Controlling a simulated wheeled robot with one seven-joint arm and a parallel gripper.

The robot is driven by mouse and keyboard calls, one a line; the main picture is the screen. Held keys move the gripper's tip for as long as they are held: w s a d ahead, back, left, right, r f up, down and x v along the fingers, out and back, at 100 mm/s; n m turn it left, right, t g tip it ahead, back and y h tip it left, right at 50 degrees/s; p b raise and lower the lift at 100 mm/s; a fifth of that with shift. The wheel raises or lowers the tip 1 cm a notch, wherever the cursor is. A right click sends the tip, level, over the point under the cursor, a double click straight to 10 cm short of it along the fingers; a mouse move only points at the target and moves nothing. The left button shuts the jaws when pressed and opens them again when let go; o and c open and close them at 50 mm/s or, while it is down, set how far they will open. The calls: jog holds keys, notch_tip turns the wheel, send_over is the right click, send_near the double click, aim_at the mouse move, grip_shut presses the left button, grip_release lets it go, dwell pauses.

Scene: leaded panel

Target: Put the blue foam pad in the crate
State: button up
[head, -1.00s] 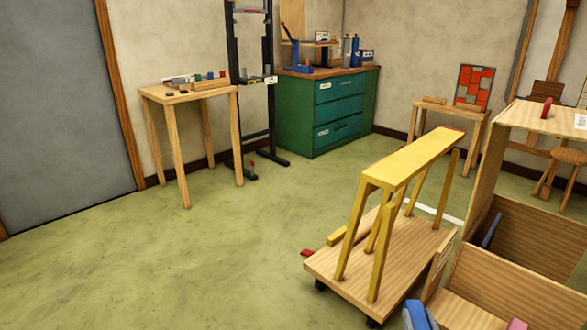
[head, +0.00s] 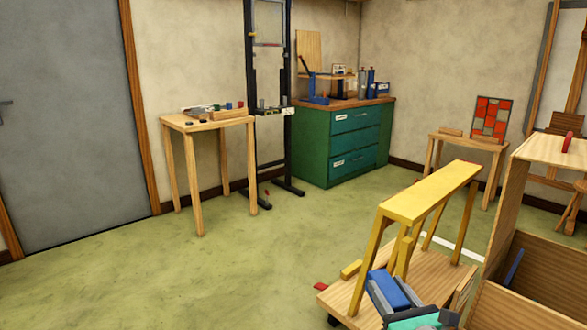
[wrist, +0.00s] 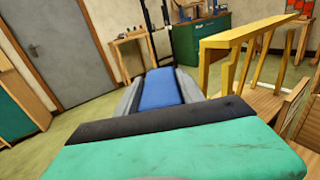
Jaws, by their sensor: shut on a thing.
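The blue foam pad (head: 386,288) is in my gripper (head: 391,284) at the bottom of the head view, right of centre. In the wrist view the pad (wrist: 160,88) lies between the two grey fingers (wrist: 158,78), which are shut on it. The teal and black body of my gripper covers its near end. In the head view the pad is in front of the yellow trestle on the low wooden platform. An open wooden box (head: 498,317) is at the lower right, partly cut off. I cannot tell whether it is the crate.
The yellow trestle (head: 430,195) stands on a low wooden platform (head: 440,270), close beyond my gripper. A small wooden table (head: 207,121) holds small items at the left. A green cabinet (head: 311,145) stands at the back. The green floor (head: 190,280) at left is clear.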

jog(key=w+a+r+y+p, duration=0.1)
jog(key=a+r+p, duration=0.1)
jog(key=r+p, duration=0.6)
jog(key=w+a+r+n+p, duration=0.1)
jog(key=a+r+p, duration=0.2)
jog(key=r+p, duration=0.6)
jog(key=p, duration=0.9)
jog(key=shift+w+r+y, duration=0.25)
jog(key=shift+w+y, duration=0.05)
jog(key=shift+y, duration=0.1)
jog(key=shift+a+f, duration=0.1)
jog(key=shift+f, duration=0.05)
